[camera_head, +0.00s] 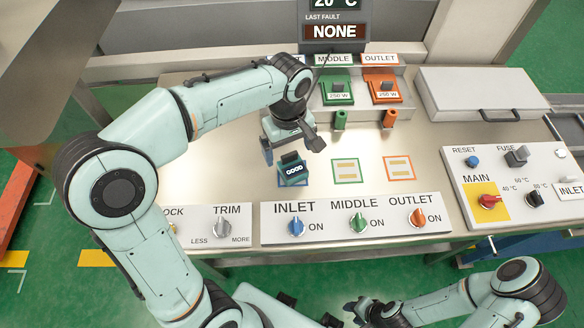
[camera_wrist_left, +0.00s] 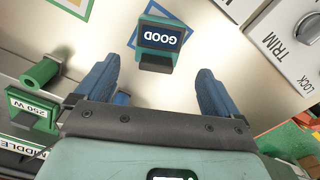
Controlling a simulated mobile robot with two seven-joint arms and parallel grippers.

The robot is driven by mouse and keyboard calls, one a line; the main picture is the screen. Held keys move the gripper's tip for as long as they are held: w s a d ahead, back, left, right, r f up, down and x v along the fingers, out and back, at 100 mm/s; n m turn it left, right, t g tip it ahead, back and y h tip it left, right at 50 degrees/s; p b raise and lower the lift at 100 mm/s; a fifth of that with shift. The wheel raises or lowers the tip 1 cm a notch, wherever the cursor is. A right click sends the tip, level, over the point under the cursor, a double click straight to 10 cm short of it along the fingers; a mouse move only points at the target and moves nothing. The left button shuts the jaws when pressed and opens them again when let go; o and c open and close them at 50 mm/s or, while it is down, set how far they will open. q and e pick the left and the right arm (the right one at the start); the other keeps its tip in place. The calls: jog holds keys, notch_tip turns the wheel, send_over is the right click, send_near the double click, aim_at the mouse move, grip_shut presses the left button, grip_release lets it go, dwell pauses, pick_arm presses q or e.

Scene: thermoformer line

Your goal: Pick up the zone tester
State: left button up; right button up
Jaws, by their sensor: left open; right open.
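The zone tester, a small dark green block whose screen reads GOOD (camera_head: 292,170), stands on the blue-outlined square of the pale worktop. It also shows in the left wrist view (camera_wrist_left: 160,42), just beyond the fingertips and roughly between their lines. My left gripper (camera_head: 290,146) is open and empty, just behind the tester in the head view; its two blue fingers (camera_wrist_left: 155,72) are spread apart and do not visibly touch it. My right gripper (camera_head: 362,308) is low in front of the table, away from the tester, open and empty.
Green (camera_head: 346,171) and orange (camera_head: 399,168) marked squares lie right of the tester. Green (camera_head: 337,92) and orange (camera_head: 385,90) 250 W units stand behind. The knob panel (camera_head: 330,208) edges the front, with a MAIN switch panel (camera_head: 490,160) and grey case (camera_head: 480,85) at right.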

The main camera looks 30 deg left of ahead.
aim_at(290, 155)
pick_arm(q)
jog(key=shift+w+f, duration=0.15)
jog(key=shift+f, duration=1.4)
jog(key=shift+w+f, duration=0.1)
jog(key=shift+f, duration=1.45)
jog(key=shift+r, duration=0.15)
jog(key=c, duration=1.3)
